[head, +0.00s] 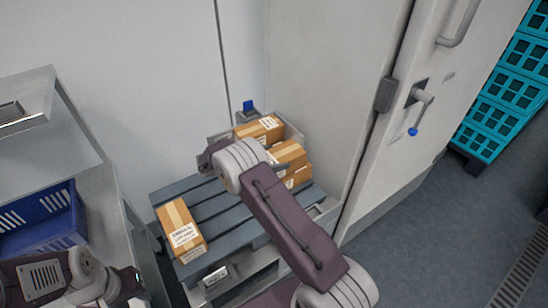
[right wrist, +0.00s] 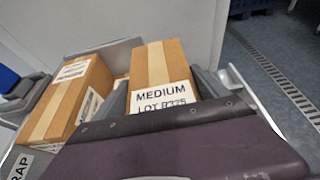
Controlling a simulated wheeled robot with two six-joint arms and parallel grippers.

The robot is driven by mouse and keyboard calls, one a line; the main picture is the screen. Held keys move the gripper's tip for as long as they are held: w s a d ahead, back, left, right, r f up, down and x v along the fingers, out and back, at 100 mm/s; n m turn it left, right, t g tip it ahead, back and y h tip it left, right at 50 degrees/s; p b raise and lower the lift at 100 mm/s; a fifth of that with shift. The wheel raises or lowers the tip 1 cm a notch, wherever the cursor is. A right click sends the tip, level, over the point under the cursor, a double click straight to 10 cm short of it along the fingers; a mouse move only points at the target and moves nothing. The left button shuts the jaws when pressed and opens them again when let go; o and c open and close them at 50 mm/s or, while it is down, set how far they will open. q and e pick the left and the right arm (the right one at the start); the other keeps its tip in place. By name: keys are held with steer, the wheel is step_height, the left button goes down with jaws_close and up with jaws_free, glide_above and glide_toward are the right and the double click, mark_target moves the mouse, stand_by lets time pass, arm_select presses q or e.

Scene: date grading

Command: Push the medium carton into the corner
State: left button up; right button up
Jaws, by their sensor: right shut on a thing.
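The medium carton (right wrist: 163,70), brown with a pale tape strip and a label reading "MEDIUM LOT", sits between the fingers of my right gripper (right wrist: 160,92) in the right wrist view. The gripper is shut on it. In the head view the medium carton (head: 287,153) appears to be beside another carton (head: 255,130) at the back right of the slatted grey platform (head: 202,203); my right arm covers the gripper and part of the cartons. That other carton also shows at left in the right wrist view (right wrist: 72,97). My left gripper (head: 128,284) is low at the left, its jaws unclear.
A single labelled carton (head: 182,228) lies at the platform's front left. Bare slats lie between it and the back cartons. A pale wall and a door (head: 400,120) stand behind and right. A blue crate (head: 45,222) is at left; teal crates (head: 505,95) stand far right.

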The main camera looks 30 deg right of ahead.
steer(key=shift+f, duration=0.1)
steer(key=o, duration=2)
steer(key=shift+c, duration=0.2)
steer(key=shift+a, duration=0.15)
steer(key=p+v, duration=0.1)
steer(key=v, duration=0.8)
